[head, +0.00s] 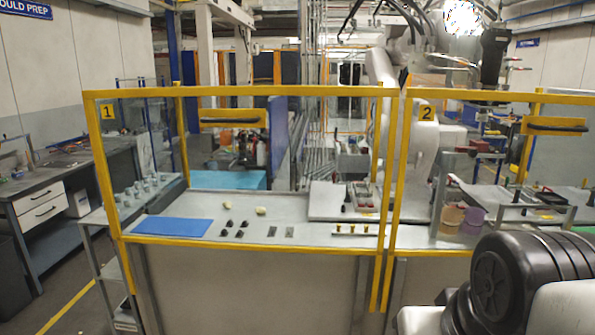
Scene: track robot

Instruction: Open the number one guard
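The number one guard (230,92) is a yellow frame with a see-through panel at the front of a work cell, left of centre in the head view. A yellow label with a black 1 (107,112) is at its upper left. Its handle (232,119), a dark bar on a yellow plate, is near the upper middle. The guard spans the front of the bench and looks shut. My gripper is not in view, and nothing is seen touching the handle.
The number two guard (470,96), with its own handle (556,126), adjoins on the right. A white robot arm (408,150) stands behind the guards. A blue mat (173,227) and small parts lie on the bench (310,234). A black ribbed part, probably mine, fills the lower right.

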